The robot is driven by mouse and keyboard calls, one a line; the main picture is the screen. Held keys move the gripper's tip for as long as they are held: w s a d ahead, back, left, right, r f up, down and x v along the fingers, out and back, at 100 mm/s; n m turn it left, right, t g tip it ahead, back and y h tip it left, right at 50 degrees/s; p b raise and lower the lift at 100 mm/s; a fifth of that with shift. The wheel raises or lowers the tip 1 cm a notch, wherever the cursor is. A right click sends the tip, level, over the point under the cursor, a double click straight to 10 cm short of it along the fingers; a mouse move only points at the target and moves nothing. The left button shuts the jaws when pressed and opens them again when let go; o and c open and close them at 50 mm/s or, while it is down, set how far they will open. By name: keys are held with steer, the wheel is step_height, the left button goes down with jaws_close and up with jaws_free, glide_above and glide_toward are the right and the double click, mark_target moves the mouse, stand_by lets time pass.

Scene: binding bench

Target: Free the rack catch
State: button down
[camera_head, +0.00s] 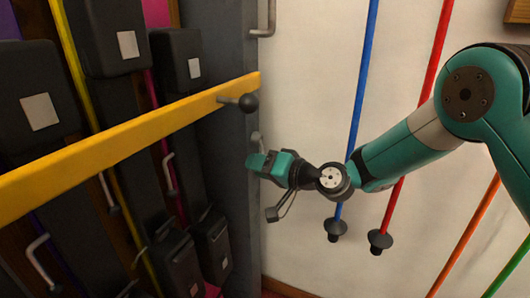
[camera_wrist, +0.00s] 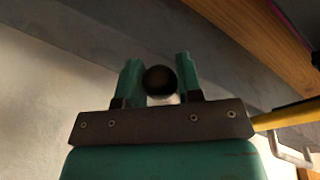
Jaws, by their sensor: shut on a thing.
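My gripper (camera_head: 262,163) is at the grey rack post, below the end of the yellow bar (camera_head: 130,140). In the wrist view its two green fingers (camera_wrist: 159,80) are shut on a round black knob (camera_wrist: 160,79). In the head view the fingers hide this knob. A short grey piece (camera_head: 256,139) shows on the post just above my gripper; I cannot tell if it joins the held knob. The yellow bar runs across the rack, with a separate black ball knob (camera_head: 248,102) near its right end. The bar also shows at the right of the wrist view (camera_wrist: 285,117).
The rack holds several dark boxes (camera_head: 110,38) behind the bar. A metal handle (camera_head: 267,18) is high on the post (camera_head: 212,90). Blue (camera_head: 365,70) and red (camera_head: 436,60) rods stand against the pale wall behind my arm. Bare wall lies between post and blue rod.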

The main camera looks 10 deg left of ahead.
steer(key=r+m+p, duration=0.1)
steer(key=p, duration=0.1)
steer(key=s+r+m+g+p, duration=0.1)
steer(key=m+p, duration=0.1)
steer(key=shift+s+a, duration=0.15)
steer(key=m+p, duration=0.1)
steer(key=p, duration=0.1)
steer(key=r+m+g+p, duration=0.1)
steer(key=shift+s+a+r+m+p, duration=0.1)
steer(key=shift+s+m+p, duration=0.25)
steer(key=shift+m, duration=0.05)
steer(key=c, duration=0.8)
jaws_free()
steer(key=v, duration=1.7)
steer(key=shift+s+r, duration=0.15)
